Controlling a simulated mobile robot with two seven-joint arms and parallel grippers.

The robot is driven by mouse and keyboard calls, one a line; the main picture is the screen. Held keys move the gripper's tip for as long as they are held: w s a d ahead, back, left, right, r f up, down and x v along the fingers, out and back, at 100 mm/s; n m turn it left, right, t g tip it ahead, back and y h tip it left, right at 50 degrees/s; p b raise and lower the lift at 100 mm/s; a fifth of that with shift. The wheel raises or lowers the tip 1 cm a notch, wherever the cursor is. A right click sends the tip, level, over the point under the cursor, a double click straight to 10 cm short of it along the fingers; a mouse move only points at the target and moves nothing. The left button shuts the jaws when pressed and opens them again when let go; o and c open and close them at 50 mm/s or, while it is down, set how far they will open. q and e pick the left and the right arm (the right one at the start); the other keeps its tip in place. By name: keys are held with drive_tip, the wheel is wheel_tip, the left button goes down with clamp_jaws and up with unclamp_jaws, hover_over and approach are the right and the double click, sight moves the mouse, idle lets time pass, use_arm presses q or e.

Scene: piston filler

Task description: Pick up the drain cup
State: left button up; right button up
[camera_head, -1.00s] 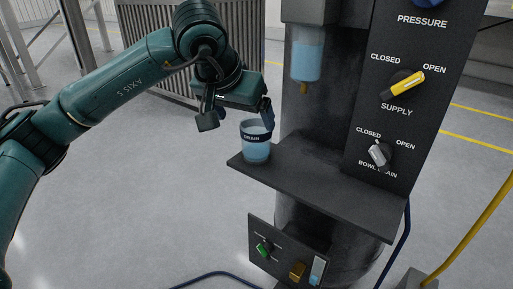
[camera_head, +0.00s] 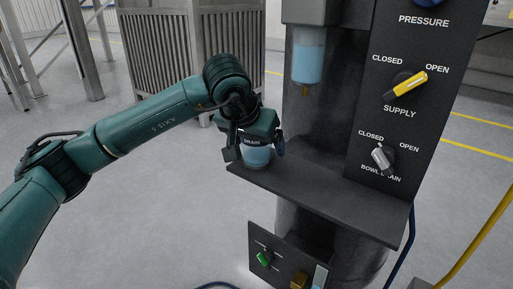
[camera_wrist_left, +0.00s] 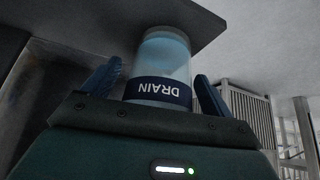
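The drain cup (camera_head: 257,156) is a clear cup with pale blue contents and a dark band reading DRAIN. It stands upright on the left end of the dark shelf (camera_head: 325,195). My left gripper (camera_head: 255,150) is at the cup, with one finger on each side of it. In the left wrist view the cup (camera_wrist_left: 162,65) sits between the two blue fingers (camera_wrist_left: 155,88), with visible gaps on both sides, so the gripper is open around it. My right gripper is in neither view.
A dark panel (camera_head: 400,130) with a yellow supply knob (camera_head: 407,84) and a grey bowl drain knob (camera_head: 383,157) stands right of the cup. A clear bowl with blue liquid (camera_head: 308,62) hangs above the shelf. A lower box (camera_head: 285,262) carries switches. Floor to the left is open.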

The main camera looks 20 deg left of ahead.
use_arm(q)
drive_tip(key=c, duration=1)
drive_tip(key=shift+r, duration=0.1)
